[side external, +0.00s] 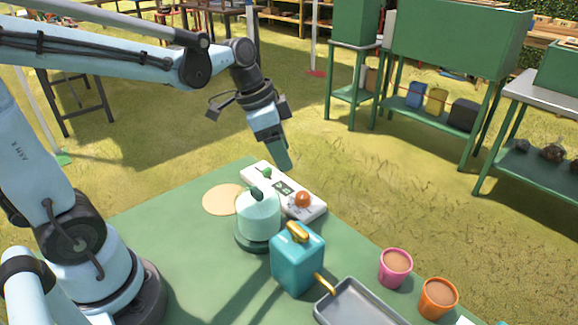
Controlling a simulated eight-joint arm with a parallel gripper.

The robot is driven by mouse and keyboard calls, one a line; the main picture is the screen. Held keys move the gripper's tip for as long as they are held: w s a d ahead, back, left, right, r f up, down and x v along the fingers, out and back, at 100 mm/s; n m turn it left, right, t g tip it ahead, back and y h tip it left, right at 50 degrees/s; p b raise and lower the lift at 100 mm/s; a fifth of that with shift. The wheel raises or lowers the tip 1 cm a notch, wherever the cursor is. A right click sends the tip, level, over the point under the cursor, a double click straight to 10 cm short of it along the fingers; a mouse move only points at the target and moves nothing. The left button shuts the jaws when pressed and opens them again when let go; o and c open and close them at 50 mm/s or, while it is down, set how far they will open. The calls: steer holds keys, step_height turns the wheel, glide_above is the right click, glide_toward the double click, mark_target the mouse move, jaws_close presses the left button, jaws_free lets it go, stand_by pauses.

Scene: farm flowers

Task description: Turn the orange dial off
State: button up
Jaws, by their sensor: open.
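The orange dial (302,199) sits on the near right end of a white control panel (316,212) on the green table. Its pointer direction is too small to tell. A green knob (265,173) sits at the panel's far left end, with a small dark green display between the two. My gripper (283,160) hangs in the air, pointing down, above the panel's far side and up and left of the orange dial. It touches nothing that I can see. Its fingers overlap from this side, so the gap between them is hidden.
A pale teal kettle-like pot (258,218) stands close in front of the panel. A teal watering can (298,262) with a gold handle and spout stands nearer. A grey tray (352,308), a pink pot (395,267) and an orange pot (438,297) are at right. A tan disc (224,200) lies left.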

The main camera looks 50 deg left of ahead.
mark_target(302, 194)
steer(key=w+f+m, duration=0.1)
steer(key=f, duration=0.2)
steer(key=w+d+f+m+h, duration=0.1)
steer(key=f+m, duration=0.1)
steer(key=f, duration=0.2)
steer(key=w+d+f+m+g, duration=0.1)
steer(key=f+m, duration=0.1)
steer(key=f, duration=0.2)
steer(key=shift+w+d+h, duration=0.1)
steer(key=shift+w+h, duration=0.2)
stand_by(0.4)
steer(key=c, duration=1)
steer(key=n+t+y, duration=0.1)
steer(key=n, duration=0.3)
steer(key=shift+s, duration=0.1)
steer(key=shift+d+n+t+y, duration=0.1)
steer(key=shift+n+t+y, duration=0.35)
steer(key=shift+n, duration=1.25)
